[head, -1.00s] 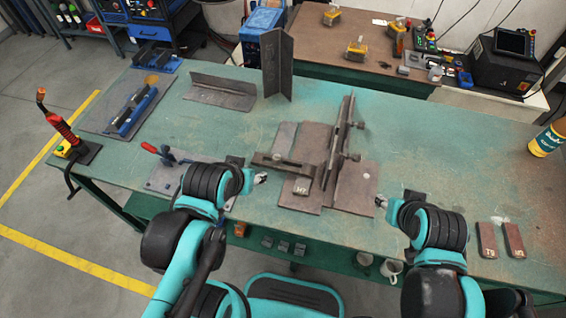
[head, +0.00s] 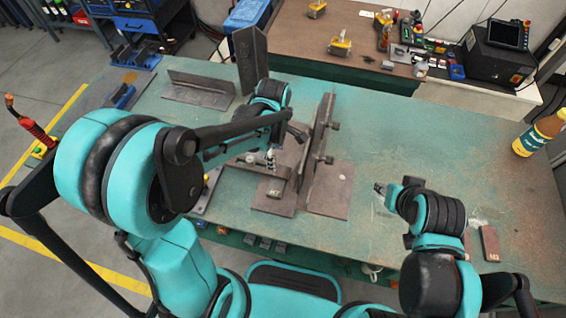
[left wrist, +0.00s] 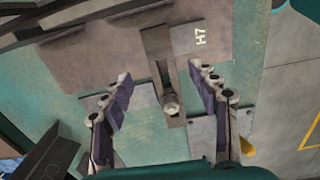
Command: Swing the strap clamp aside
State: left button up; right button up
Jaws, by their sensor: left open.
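The strap clamp is a flat brown slotted bar (left wrist: 155,48) with a bolt (left wrist: 171,104) through its slot. In the head view the strap (head: 277,171) lies across the fixture's left plate, partly hidden by my left arm. My left gripper (head: 270,157) is above it. In the left wrist view the left gripper (left wrist: 160,76) is open, with one finger on each side of the strap's bolt end; I cannot tell whether they touch it. My right gripper (head: 379,188) is over the table right of the fixture, too small to read.
The fixture has an upright rusty plate (head: 318,140) with side knobs and a base plate (head: 331,190). An angle piece (head: 198,87) and a tall upright piece (head: 250,58) stand behind. A yellow bottle (head: 538,134) is at right. The table's right half is mostly clear.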

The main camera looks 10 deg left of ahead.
pick_arm(q)
notch_tip(320, 180, down, 8)
jog(key=b, duration=0.3)
grip_shut()
